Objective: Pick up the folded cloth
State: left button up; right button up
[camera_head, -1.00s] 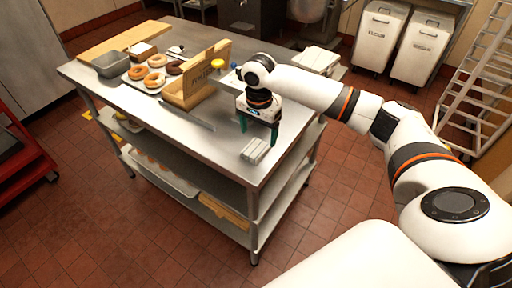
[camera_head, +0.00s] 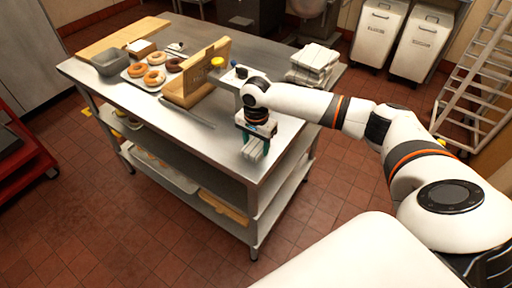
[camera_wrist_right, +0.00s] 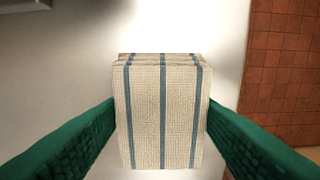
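The folded cloth (camera_head: 254,150) is pale with blue stripes and lies at the near right edge of the steel table (camera_head: 225,140). In the right wrist view the cloth (camera_wrist_right: 162,115) is a layered stack standing out between the green fingers. My right gripper (camera_head: 256,144) is down over the cloth, one finger on each side. In the wrist view the fingertips of my right gripper (camera_wrist_right: 162,103) meet both side edges of the cloth, with no gap showing. I see no clear lift off the table. My left gripper is not in view.
A donut tray (camera_head: 133,76) and a grey bin (camera_head: 110,63) are at the left. A stack of white cloths (camera_head: 315,58) sits at the far right corner.

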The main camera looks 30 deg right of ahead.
aim_at(256, 145)
jog(key=shift+c, duration=1)
notch_tip(256, 145, up, 10)
jog(key=b, duration=0.1)
jog(key=o, duration=0.4)
jog(key=c, duration=0.3)
